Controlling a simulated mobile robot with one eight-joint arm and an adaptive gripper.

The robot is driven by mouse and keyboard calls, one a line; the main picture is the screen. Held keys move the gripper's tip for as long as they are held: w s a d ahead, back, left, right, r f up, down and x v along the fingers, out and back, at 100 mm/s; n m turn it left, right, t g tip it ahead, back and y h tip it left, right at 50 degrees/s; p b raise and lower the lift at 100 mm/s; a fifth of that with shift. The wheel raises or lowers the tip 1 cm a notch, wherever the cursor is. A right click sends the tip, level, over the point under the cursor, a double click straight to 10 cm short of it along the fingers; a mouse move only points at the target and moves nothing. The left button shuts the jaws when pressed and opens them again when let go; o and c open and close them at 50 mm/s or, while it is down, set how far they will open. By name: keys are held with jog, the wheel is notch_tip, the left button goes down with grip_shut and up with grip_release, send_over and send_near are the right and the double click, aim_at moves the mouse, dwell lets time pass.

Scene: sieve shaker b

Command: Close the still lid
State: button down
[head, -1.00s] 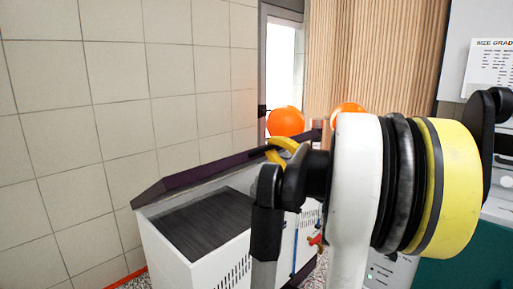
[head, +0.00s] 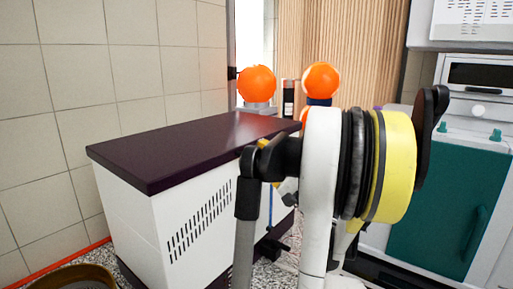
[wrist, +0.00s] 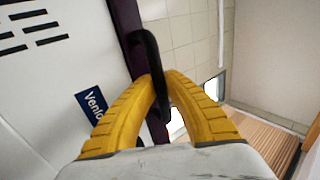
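The still is a white vented cabinet (head: 190,235) left of centre in the head view. Its dark purple lid (head: 190,150) lies flat across the top, with no opening showing. In the wrist view, the white front (wrist: 50,75) with slots and a blue label is at left, beside the lid's purple edge (wrist: 127,18). A black bar handle (wrist: 150,55) stands out from that edge. My gripper's yellow fingers (wrist: 162,80) close in on both sides of the handle and appear to grip it. In the head view my arm mostly hides the gripper.
Two orange round objects (head: 257,83) (head: 321,79) stand behind the lid's far end. A tiled wall (head: 130,60) is on the left. A teal-fronted unit (head: 445,205) stands at right. A dark round rim (head: 75,277) shows at bottom left. Speckled floor shows between the cabinets.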

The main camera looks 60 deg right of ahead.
jog(key=shift+s+f, duration=0.3)
jog(key=shift+f, duration=0.1)
jog(key=shift+a, duration=0.1)
jog(key=c, duration=1.7)
grip_release()
jog(key=shift+w, duration=0.1)
jog(key=d+v, duration=0.1)
jog(key=v, duration=1.1)
jog(key=shift+a, duration=0.45)
